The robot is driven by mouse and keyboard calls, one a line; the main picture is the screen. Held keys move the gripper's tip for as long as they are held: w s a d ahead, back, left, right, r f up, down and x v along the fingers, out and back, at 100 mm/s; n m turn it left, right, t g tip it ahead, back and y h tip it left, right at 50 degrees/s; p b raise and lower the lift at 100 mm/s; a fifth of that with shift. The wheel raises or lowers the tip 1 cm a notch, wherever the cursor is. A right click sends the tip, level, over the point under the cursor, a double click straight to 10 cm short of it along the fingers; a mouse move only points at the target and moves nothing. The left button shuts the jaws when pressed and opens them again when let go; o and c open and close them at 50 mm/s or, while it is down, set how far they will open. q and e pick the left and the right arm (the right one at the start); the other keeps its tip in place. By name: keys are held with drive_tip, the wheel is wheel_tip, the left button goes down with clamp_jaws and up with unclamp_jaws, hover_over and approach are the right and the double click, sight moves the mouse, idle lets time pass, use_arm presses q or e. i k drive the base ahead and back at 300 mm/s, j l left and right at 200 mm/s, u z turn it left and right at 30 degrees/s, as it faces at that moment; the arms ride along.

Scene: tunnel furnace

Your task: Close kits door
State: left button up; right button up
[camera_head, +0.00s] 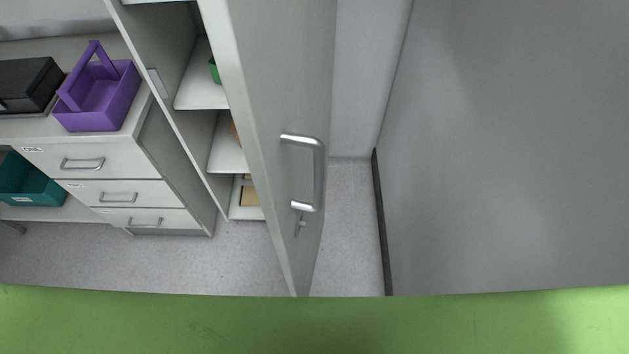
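A tall grey cabinet door (280,90) stands open and points out toward me, right of the cabinet's opening. A metal bar handle (319,175) sits on its right-hand face, with a small key or lock (300,224) below it. The cabinet (165,75) shows shelves (228,155) with a green item (214,70) and some brown items (249,196). The door hides part of the inside. Neither of my grippers is in view.
Left of the cabinet is a drawer unit (95,160) with a purple caddy (100,95) and a black case (28,84) on top. A teal bin (30,183) is at far left. A grey wall (510,140) stands on the right. Floor (348,240) between door and wall is clear.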

sight(274, 60)
drive_tip(key=k+j, duration=0.1)
drive_tip(key=k, duration=1)
